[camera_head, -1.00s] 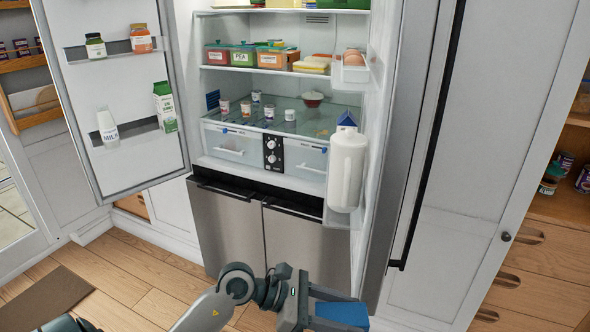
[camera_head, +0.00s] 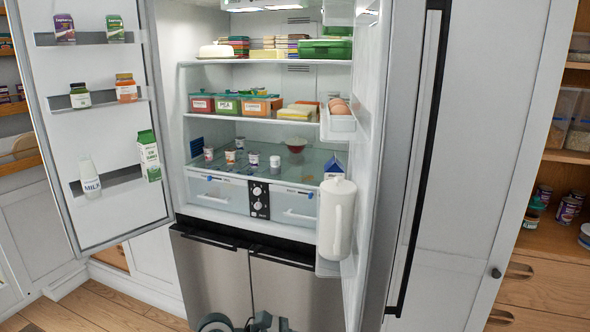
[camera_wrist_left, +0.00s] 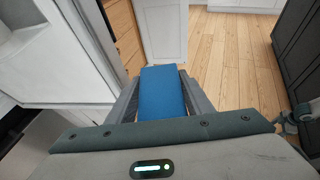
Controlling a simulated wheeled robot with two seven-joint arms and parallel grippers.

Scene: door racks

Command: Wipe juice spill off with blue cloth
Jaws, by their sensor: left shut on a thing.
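The blue cloth (camera_wrist_left: 162,95) is a folded flat block in the left wrist view. My left gripper (camera_wrist_left: 160,76) is shut on it, one finger along each side. In the head view only part of my left arm shows at the bottom edge, below the open fridge (camera_head: 262,190); the cloth is out of that view. A small orange-brown patch (camera_head: 307,179), which looks like the juice spill, lies on the glass shelf (camera_head: 270,177) above the drawers, near the blue-topped carton (camera_head: 334,166). My right gripper is not in view.
Several small cups (camera_head: 253,158) and a red bowl (camera_head: 296,145) stand on the glass shelf. The left door (camera_head: 105,130) is swung open with bottles and cartons. The right door holds a white jug (camera_head: 337,215) beside the shelf's right front. Containers (camera_head: 228,103) fill the shelf above.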

